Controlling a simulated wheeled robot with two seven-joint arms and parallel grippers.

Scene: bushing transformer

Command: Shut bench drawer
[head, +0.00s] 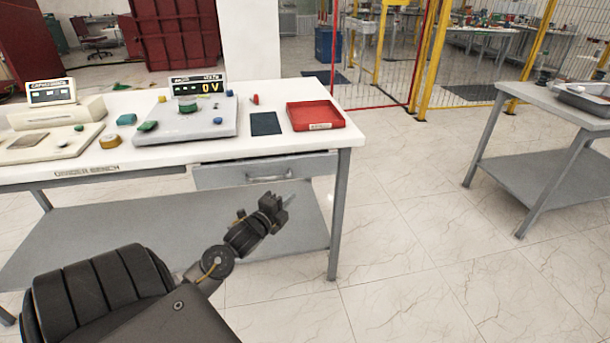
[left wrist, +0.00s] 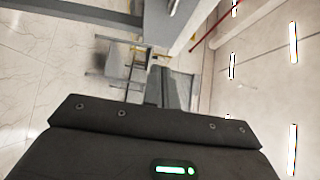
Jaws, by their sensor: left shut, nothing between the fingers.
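The grey bench drawer (head: 225,176) sits under the right part of the white-topped bench (head: 150,153). A bar handle (head: 268,177) is on its front. The drawer front seems to stand slightly out from the bench, with a thin dark gap above it. My left gripper (head: 289,199) is shut and empty, just below and right of the handle in the picture. I cannot tell how far it is from the drawer front. In the left wrist view the closed fingers (left wrist: 168,88) point away from the camera, with nothing held. My right gripper is in neither view.
On the bench top are a red tray (head: 315,116), a dark pad (head: 265,124) and a meter with a display (head: 197,87). A grey lower shelf (head: 130,230) and a bench leg (head: 339,215) are near my left arm. Open floor (head: 430,250) lies to the right.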

